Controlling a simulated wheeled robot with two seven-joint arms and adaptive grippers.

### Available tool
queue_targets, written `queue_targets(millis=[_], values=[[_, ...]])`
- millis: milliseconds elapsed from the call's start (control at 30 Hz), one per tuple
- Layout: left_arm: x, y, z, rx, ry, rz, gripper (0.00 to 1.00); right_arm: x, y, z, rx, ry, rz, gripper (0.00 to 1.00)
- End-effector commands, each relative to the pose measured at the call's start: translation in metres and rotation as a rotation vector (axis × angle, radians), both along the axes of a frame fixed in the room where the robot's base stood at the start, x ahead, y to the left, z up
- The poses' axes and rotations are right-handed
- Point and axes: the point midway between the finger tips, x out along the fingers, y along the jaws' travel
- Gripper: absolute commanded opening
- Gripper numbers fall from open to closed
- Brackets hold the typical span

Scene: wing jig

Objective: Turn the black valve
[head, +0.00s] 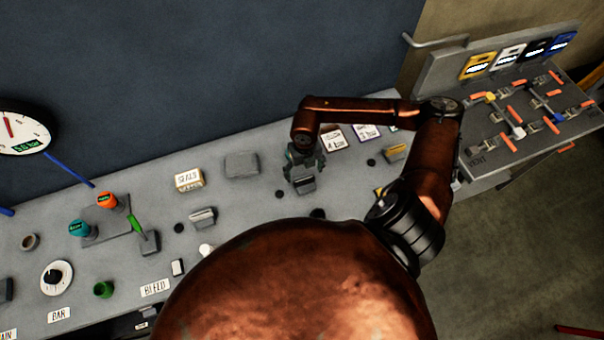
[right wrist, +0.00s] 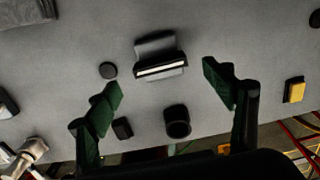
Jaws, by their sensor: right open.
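On the grey panel at the upper right of the head view, a black plate (head: 536,49) sits between a white and a blue one. Below it are several orange-handled fittings with coloured hubs; I cannot pick out a black one for certain. My right gripper (head: 304,164), with green fingers, is over the long bench, well left of that panel. In the right wrist view the right gripper (right wrist: 163,88) is open and empty. A grey block with a white-striped dark face (right wrist: 160,62) lies beyond and between its fingers, apart from them. My left gripper is not in view.
A black cup-like cylinder (right wrist: 177,122) stands on the bench near the gripper. A grey block (head: 241,165) and a "SEALS" box (head: 189,180) stand to the left. A round gauge (head: 22,128) is at far left. A bent grey bar (head: 435,41) sticks out by the panel.

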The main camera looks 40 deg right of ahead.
Motion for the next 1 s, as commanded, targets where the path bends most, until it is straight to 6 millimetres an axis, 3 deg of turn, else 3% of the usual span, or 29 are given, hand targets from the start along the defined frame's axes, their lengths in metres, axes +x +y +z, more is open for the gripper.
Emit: queue_targets(millis=[300, 667, 1000], values=[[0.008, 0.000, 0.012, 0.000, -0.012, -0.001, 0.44, 0.001, 0.000, -0.042, 0.000, 0.001, 0.000, 0.75], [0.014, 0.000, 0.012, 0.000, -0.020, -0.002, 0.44, 0.001, 0.001, -0.049, 0.000, 0.000, 0.002, 0.75], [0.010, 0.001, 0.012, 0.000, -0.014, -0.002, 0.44, 0.001, 0.000, -0.048, 0.000, -0.001, 0.001, 0.53]])
